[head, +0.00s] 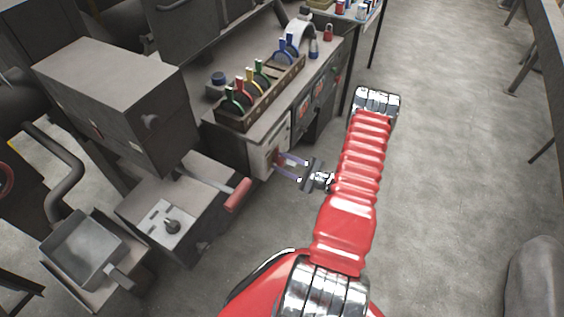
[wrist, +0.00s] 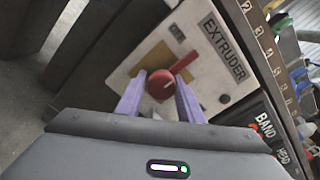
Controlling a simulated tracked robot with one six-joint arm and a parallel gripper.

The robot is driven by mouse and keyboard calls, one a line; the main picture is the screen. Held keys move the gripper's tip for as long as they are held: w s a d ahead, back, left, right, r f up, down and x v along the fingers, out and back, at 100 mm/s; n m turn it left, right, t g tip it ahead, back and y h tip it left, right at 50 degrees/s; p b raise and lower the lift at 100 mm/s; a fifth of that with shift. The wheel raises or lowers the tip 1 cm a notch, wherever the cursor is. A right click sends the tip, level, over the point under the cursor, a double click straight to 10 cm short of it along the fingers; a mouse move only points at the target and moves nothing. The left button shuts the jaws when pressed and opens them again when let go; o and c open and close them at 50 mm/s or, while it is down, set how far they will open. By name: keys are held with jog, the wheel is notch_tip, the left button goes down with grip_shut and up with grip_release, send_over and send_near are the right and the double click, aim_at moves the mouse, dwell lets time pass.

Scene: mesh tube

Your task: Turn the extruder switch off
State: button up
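In the wrist view, the extruder switch (wrist: 161,86) is a red rotary knob on a yellow plate. Its red lever slants to the upper right, towards the EXTRUDER label (wrist: 223,50). My gripper (wrist: 160,76) is open, with one purple finger on each side of the knob. The right finger is close to the lever; I cannot tell whether either finger touches. In the head view, my gripper (head: 279,165) is at the pale panel (head: 263,160) on the cabinet's end, and the switch is hard to make out there.
In the head view, a rack with coloured tools (head: 262,92) stands on the cabinet. A red-handled lever (head: 238,194) sticks out left of my gripper. Open floor (head: 450,150) lies to the right.

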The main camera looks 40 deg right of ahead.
jog(key=o, duration=0.4)
jog(key=shift+r, duration=0.1)
jog(key=shift+c, duration=0.2)
jog(key=v, duration=1.3)
jog(key=shift+s+d, duration=0.2)
jog(key=shift+s, duration=0.15)
